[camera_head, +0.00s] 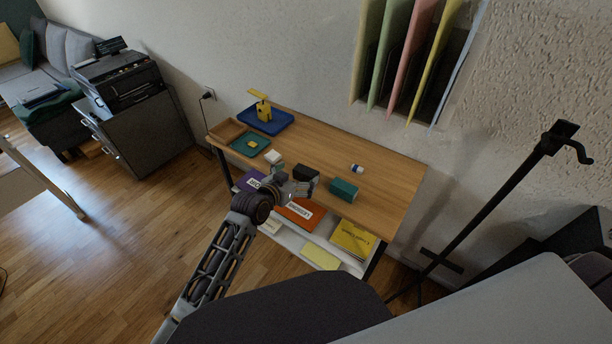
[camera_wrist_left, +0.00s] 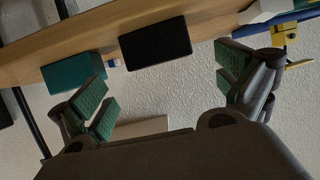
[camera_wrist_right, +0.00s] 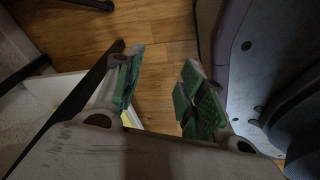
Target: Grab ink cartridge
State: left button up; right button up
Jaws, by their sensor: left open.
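A black block (camera_head: 306,172), likely the ink cartridge, lies on the wooden table near its front edge. It also shows in the left wrist view (camera_wrist_left: 155,42), between and beyond the open fingers, not touching them. My left gripper (camera_head: 302,189) is open and empty at the table's front edge, close to the black block. Its two green-padded fingers stand wide apart in the left wrist view (camera_wrist_left: 162,88). My right gripper (camera_wrist_right: 165,90) is open and empty over the floor in the right wrist view. It does not show in the head view.
A teal box (camera_head: 343,190) stands right of the black block, with a small blue-and-white item (camera_head: 357,168) behind it. A white item (camera_head: 273,157), trays and a yellow object (camera_head: 264,109) are on the left. A lower shelf (camera_head: 288,238) holds folders.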

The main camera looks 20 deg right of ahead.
aim_at(306, 171)
pick_arm(q)
jog(key=shift+x, duration=1.45)
jog(key=shift+w+d+f+b, duration=0.1)
jog(key=shift+w+d+b, duration=0.1)
jog(key=shift+w+b, duration=0.1)
pick_arm(e)
jog(key=shift+w+a+r, duration=0.15)
jog(key=shift+w+a, duration=0.2)
jog(key=shift+a, duration=0.1)
jog(key=shift+w, duration=0.1)
pick_arm(q)
jog(key=c, duration=1.1)
pick_arm(e)
jog(key=shift+w+r, duration=0.15)
jog(key=shift+w, duration=0.5)
jog(key=shift+d, duration=0.1)
